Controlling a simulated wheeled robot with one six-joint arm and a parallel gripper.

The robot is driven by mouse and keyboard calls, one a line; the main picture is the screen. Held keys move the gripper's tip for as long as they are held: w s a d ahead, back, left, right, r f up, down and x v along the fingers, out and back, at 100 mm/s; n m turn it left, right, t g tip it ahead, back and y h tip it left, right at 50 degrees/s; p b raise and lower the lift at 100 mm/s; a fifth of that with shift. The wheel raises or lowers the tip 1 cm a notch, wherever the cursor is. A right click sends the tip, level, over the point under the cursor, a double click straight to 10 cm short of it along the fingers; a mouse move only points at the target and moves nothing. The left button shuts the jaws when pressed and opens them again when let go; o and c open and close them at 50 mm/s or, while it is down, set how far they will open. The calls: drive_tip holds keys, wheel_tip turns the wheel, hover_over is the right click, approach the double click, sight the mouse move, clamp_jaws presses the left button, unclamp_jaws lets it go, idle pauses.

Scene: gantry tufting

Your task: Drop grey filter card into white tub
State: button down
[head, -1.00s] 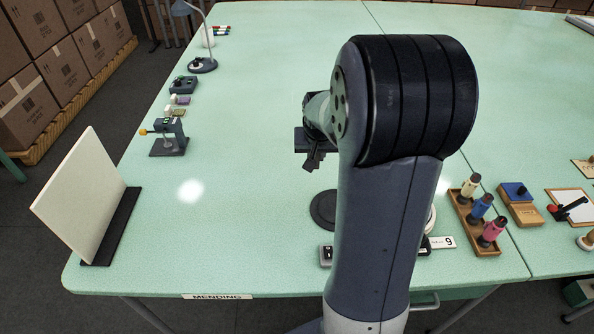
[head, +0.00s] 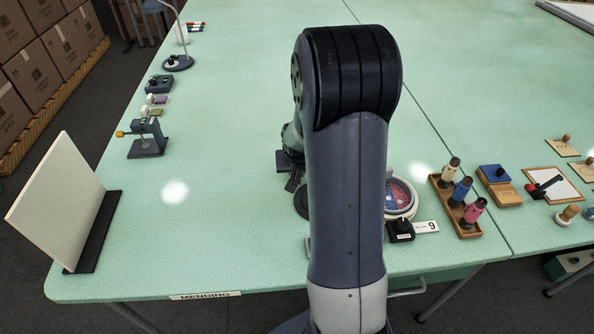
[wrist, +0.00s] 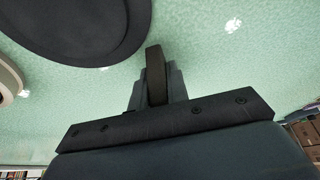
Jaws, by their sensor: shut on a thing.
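My gripper (head: 291,178) is over the mint-green table, partly hidden behind my arm. In the wrist view my gripper (wrist: 155,88) is shut on a thin dark grey piece with a rounded top (wrist: 155,72), seen almost edge-on. It fits the grey filter card, though its face does not show. I cannot pick out the white tub for certain. Part of the table is hidden behind my arm.
A dark round disc (head: 301,203) lies near my gripper; a dark disc also fills the wrist view's upper left (wrist: 80,25). A white-rimmed round dish (head: 400,198), a bottle rack (head: 455,208) and an upright cream board (head: 58,200) stand around. The table's middle left is clear.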

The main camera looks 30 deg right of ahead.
drive_tip(key=c, duration=1.4)
unclamp_jaws()
drive_tip(key=shift+o, duration=0.2)
